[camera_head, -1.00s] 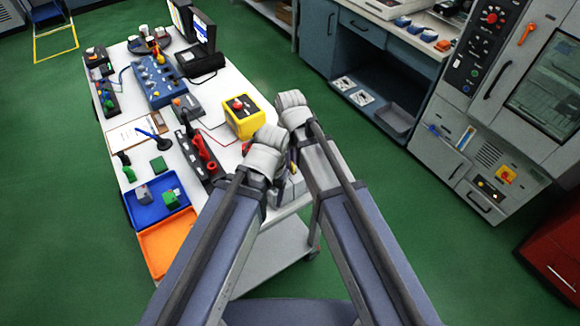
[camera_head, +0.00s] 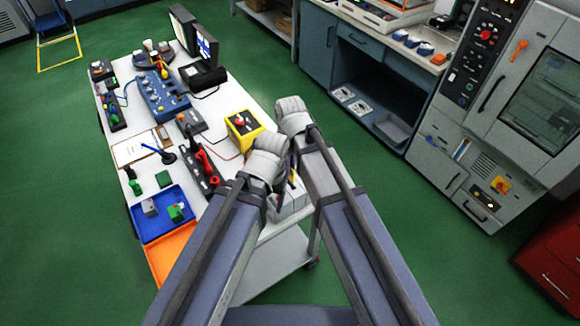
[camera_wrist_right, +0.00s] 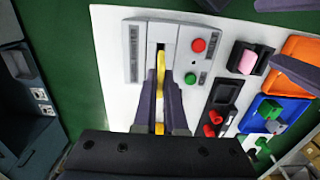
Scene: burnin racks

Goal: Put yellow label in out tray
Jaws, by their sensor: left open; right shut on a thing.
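A yellow label (camera_wrist_right: 161,75) is a narrow strip in the slot of a grey box (camera_wrist_right: 187,40) with a red and a green button. My right gripper (camera_wrist_right: 160,110) is shut on this label, its two purple fingers on either side of it. In the head view, the grey box (camera_head: 292,205) is at the table's near right corner, largely behind my arms. My left gripper (camera_head: 281,187) is open beside it, its fingers mostly hidden. An orange tray (camera_head: 170,258) and a blue tray (camera_head: 148,232) stand at the table's near left; I cannot read which is the out tray.
The blue tray holds grey and green blocks. Green floor (camera_head: 60,200) is clear on the left.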

